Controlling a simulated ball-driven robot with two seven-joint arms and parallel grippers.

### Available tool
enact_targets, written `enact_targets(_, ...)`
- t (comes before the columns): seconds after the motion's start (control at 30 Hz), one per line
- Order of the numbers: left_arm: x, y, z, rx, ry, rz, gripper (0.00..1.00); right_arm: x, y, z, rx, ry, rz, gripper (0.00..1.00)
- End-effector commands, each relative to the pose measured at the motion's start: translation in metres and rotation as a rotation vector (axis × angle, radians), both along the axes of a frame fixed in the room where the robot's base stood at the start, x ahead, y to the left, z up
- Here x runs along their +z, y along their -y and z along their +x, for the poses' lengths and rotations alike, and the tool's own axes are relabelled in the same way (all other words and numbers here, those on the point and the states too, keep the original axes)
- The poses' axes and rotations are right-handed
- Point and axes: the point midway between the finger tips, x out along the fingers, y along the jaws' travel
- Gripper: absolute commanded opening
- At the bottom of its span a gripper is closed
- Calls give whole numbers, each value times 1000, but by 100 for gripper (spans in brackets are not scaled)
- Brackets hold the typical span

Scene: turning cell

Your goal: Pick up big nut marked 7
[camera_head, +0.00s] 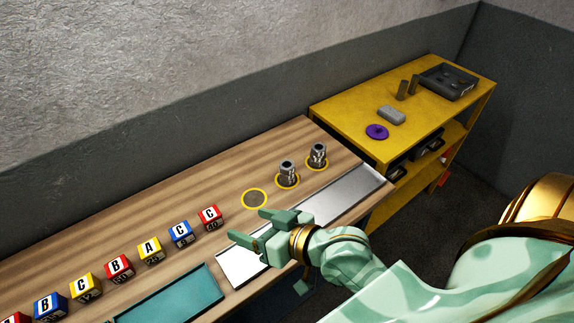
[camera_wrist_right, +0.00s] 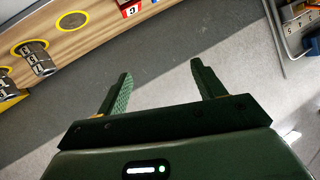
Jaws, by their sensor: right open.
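Two grey metal stacks of nut-like pieces stand on the wooden bench in the head view, a nearer one (camera_head: 288,168) and a farther one (camera_head: 318,154), each within a yellow ring. They also show at the left of the right wrist view, a near one (camera_wrist_right: 38,62) and one cut by the edge. White labels on them are too small to read surely, so I cannot tell which piece bears a 7. My right gripper (camera_head: 247,224) is open and empty, left of and nearer than the stacks. Its spread fingers (camera_wrist_right: 160,70) have grey floor beyond them. My left gripper is not in view.
An empty yellow ring (camera_head: 254,198) lies beside the stacks. A row of lettered blocks (camera_head: 151,250) runs to the left. A teal tray (camera_head: 172,297) and a metal plate (camera_head: 345,196) lie along the front. A yellow table (camera_head: 350,110) bears a purple disc (camera_head: 377,132) and a dark tray (camera_head: 447,82).

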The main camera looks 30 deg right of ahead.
Motion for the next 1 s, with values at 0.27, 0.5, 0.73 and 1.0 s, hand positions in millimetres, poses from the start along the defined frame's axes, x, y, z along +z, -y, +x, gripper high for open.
enact_targets(0.27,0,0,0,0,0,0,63,93,4,47,-185,79,1253,69)
enact_targets(0.5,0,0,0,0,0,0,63,38,104,84,-734,19,2408,69)
enact_targets(0.73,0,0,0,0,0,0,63,-50,129,73,-1270,52,2872,69)
enact_targets(1.0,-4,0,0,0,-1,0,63,-80,145,96,1297,-71,-2767,69)
